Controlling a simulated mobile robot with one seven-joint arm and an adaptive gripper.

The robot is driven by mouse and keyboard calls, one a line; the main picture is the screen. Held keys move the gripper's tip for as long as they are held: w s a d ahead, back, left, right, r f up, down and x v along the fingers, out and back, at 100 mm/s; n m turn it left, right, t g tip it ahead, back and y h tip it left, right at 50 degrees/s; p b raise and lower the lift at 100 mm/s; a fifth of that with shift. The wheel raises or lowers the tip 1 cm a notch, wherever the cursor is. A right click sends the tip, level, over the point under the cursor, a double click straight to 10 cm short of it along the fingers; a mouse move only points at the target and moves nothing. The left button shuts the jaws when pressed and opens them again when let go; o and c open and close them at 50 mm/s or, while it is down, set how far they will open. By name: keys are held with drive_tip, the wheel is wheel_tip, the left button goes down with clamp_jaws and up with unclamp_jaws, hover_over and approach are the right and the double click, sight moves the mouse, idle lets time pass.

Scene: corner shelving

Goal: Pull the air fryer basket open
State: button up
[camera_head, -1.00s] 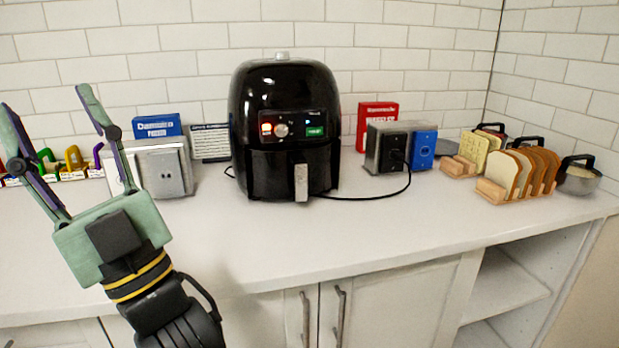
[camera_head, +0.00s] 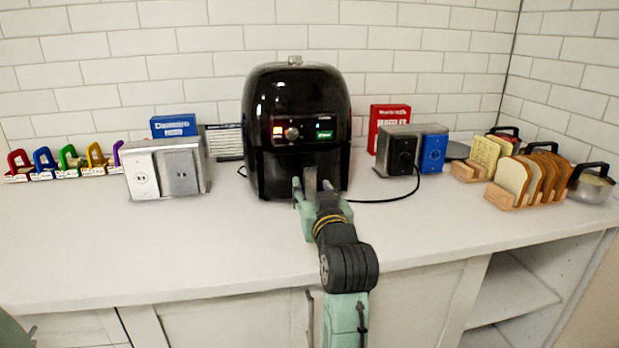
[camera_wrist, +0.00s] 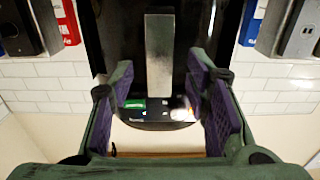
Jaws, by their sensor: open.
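The black air fryer (camera_head: 297,110) stands upright on the counter against the tiled wall, with its control panel facing me. Its basket front (camera_head: 272,175) looks flush with the body. The silver basket handle (camera_head: 310,178) is partly covered by my gripper (camera_head: 311,183) in the head view. In the wrist view, the handle (camera_wrist: 159,55) is upright between the fingers of my gripper (camera_wrist: 160,85), with a gap on each side. The fingers are spread open, with purple inner pads. I cannot tell whether any finger touches the fryer front.
Grey outlet boxes (camera_head: 165,172) stand left of the fryer. A dark outlet box (camera_head: 397,152) with a black cord stands to the right. Toast racks (camera_head: 527,196) and a pot (camera_head: 592,186) are further right. The counter front (camera_head: 210,250) is clear.

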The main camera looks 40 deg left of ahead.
sight(311, 183)
drive_tip(key=shift+p+x, duration=0.35)
drive_tip(key=shift+x, duration=1.8)
drive_tip(key=shift+c, duration=0.2)
clamp_jaws()
